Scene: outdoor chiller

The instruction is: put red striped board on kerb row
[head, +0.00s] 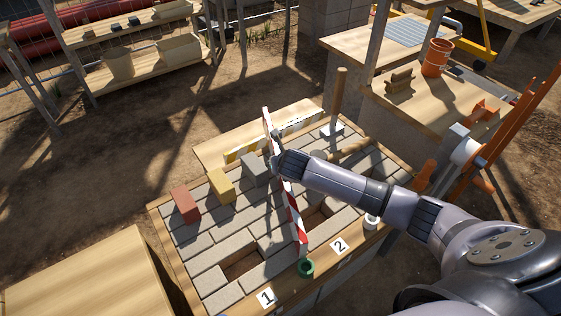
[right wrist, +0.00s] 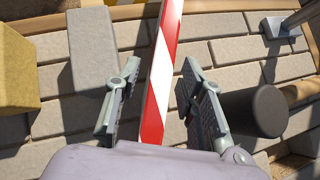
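The red striped board (head: 293,208), red and white, is long and narrow and runs from the front timber edge across the paving to the back. In the right wrist view the board (right wrist: 163,75) passes between the fingers of my right gripper (right wrist: 160,92). The fingers are apart, with a visible gap on each side of the board. In the head view my right gripper (head: 281,161) is at the board's upper part and hides some of it. A red block (head: 185,205), a yellow block (head: 221,186) and a grey block (head: 255,170) stand in a row; I cannot tell whether this is the kerb row.
The paved bed (head: 215,235) has holes, with cards 1 and 2 at its front edge. A yellow-black striped board (head: 245,152) lies along its back. A mallet (right wrist: 258,112) is right of my gripper. A bare table (head: 95,275) is front left.

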